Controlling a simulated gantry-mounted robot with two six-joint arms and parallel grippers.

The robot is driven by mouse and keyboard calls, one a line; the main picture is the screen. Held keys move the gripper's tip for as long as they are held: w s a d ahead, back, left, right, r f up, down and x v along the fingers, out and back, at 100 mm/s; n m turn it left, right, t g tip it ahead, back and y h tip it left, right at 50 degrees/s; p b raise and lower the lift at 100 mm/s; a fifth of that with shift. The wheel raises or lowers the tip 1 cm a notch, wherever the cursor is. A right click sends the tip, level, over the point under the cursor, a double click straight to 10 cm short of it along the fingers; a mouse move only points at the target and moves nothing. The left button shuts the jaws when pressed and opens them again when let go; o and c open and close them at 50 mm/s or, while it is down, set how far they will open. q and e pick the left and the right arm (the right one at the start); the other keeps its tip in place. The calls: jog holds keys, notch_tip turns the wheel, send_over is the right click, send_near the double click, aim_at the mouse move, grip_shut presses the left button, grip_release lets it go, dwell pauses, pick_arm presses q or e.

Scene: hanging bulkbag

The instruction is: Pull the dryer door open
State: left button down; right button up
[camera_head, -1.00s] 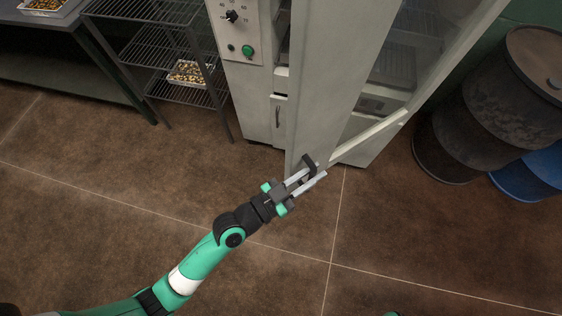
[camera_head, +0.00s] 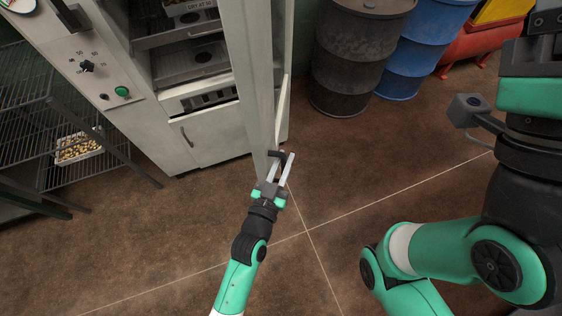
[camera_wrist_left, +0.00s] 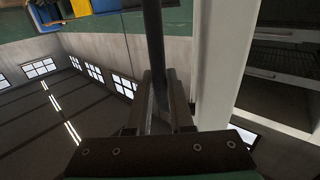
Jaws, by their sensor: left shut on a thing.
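The dryer door (camera_head: 252,78) stands swung open, seen nearly edge-on in the head view. My left gripper (camera_head: 280,164) is at the lower end of the door and shut on its dark handle (camera_head: 283,153). In the left wrist view, the handle (camera_wrist_left: 153,45) runs as a dark bar between the two fingers (camera_wrist_left: 160,100), with the pale door edge (camera_wrist_left: 222,65) beside it. The dryer cabinet (camera_head: 215,139) is open to the left of the door, with racks (camera_head: 190,62) inside. My right gripper is not in view; part of my right arm shows at the right.
A control panel with a green button (camera_head: 122,91) is on the cabinet front. A wire shelf (camera_head: 60,178) holding a tray (camera_head: 78,147) stands at the left. A dark drum (camera_head: 350,60) and a blue drum (camera_head: 418,50) stand right of the door. The floor in front is clear.

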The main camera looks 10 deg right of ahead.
pick_arm(q)
jog(key=shift+f, duration=0.15)
jog(key=c, duration=1.2)
grip_release()
jog(key=shift+o, duration=0.6)
jog(key=shift+w, duration=0.1)
jog(key=p+v, duration=0.1)
jog(key=v, duration=1)
jog(key=shift+s, duration=0.35)
jog(key=shift+a, duration=0.1)
